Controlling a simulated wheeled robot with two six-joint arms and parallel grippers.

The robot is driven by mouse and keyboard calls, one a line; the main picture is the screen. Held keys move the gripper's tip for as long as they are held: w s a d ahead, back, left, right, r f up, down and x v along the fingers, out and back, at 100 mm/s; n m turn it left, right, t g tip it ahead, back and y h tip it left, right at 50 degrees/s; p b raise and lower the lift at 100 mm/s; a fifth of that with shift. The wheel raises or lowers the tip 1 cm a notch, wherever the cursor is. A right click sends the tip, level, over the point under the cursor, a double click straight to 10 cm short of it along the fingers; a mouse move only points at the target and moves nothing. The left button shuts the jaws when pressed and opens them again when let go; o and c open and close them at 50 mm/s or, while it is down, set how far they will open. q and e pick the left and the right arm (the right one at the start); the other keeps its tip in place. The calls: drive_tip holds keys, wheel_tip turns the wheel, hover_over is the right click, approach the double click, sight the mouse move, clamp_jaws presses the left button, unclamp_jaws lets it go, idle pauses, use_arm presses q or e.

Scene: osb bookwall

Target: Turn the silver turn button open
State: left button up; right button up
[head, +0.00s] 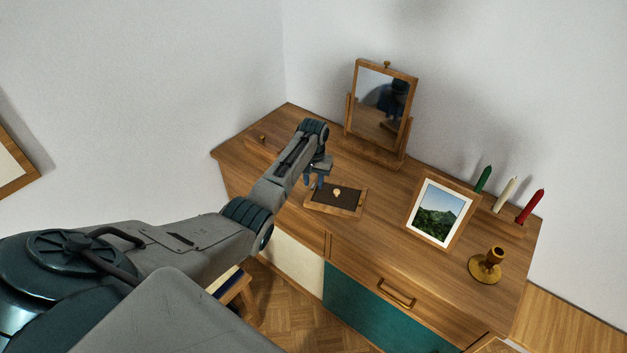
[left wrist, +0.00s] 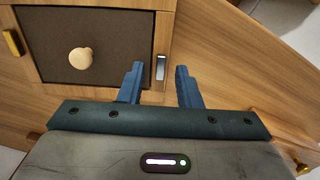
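The silver turn button (left wrist: 160,68) is a small bright bar on the right edge of a wooden frame in the left wrist view. The frame (left wrist: 164,35) surrounds a dark brown panel (left wrist: 110,25) with a pale round knob (left wrist: 80,58). In the head view this framed panel (head: 350,201) lies on the dresser top. My left gripper (head: 314,182) is over its left end. In the left wrist view, the gripper (left wrist: 159,72) is open, with its blue fingertips apart on either side of the button. Contact cannot be told. My right gripper is not in view.
The wooden dresser (head: 390,262) also holds a tilting mirror (head: 381,100), a picture frame (head: 437,212), a brass candlestick (head: 486,266) and green, cream and red candles (head: 505,194) by the wall. A brass piece (left wrist: 12,42) sits on the panel frame's left side.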

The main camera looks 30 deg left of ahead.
sight(314, 185)
use_arm(q)
wheel_tip(314, 185, up, 11)
drive_tip(key=b, duration=0.2)
drive_tip(key=shift+f, duration=0.2)
idle(0.4)
